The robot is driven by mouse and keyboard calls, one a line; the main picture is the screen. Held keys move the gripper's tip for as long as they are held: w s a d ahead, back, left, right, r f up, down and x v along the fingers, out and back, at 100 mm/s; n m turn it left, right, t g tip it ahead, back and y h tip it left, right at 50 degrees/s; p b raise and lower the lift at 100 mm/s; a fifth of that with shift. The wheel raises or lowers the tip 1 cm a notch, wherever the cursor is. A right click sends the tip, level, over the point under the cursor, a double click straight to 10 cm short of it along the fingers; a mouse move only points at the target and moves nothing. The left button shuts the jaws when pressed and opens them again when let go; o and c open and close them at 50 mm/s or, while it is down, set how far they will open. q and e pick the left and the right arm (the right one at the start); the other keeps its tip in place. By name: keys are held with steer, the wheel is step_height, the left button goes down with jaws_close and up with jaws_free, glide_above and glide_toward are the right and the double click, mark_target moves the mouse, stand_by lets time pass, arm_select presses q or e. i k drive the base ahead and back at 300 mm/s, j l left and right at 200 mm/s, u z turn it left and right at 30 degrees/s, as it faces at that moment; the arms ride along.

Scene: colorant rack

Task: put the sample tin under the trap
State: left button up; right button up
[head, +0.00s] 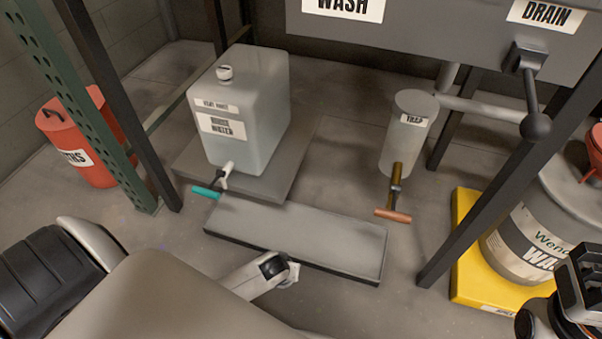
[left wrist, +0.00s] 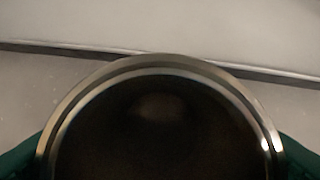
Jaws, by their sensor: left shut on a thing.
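The sample tin (left wrist: 160,118) fills the lower left wrist view as a round metal rim around a dark, empty-looking inside. The green fingers of my left gripper (left wrist: 160,158) are shut on it from both sides. In the head view the tin and these fingers are hidden; my left arm crosses the bottom. The trap (head: 405,145) is a grey cylinder labelled TRAP under the sink unit, with a brown valve and copper handle (head: 393,214) below it. My right gripper (head: 580,290) shows only partly at the right edge, apart from the trap; its jaws are unclear.
A low grey tray (head: 300,240) lies on the floor left of the trap. A clear water carboy (head: 262,115) with a teal tap stands behind it. A red can (head: 85,145) is left. A waste drum (head: 530,240) on a yellow base and a dark post (head: 490,170) stand right.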

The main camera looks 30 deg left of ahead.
mark_target(366, 250)
steer(key=i+l, duration=0.1)
steer(key=l, duration=0.3)
steer(key=i+l, duration=0.1)
steer(key=l, duration=0.7)
steer(key=i+j, duration=0.55)
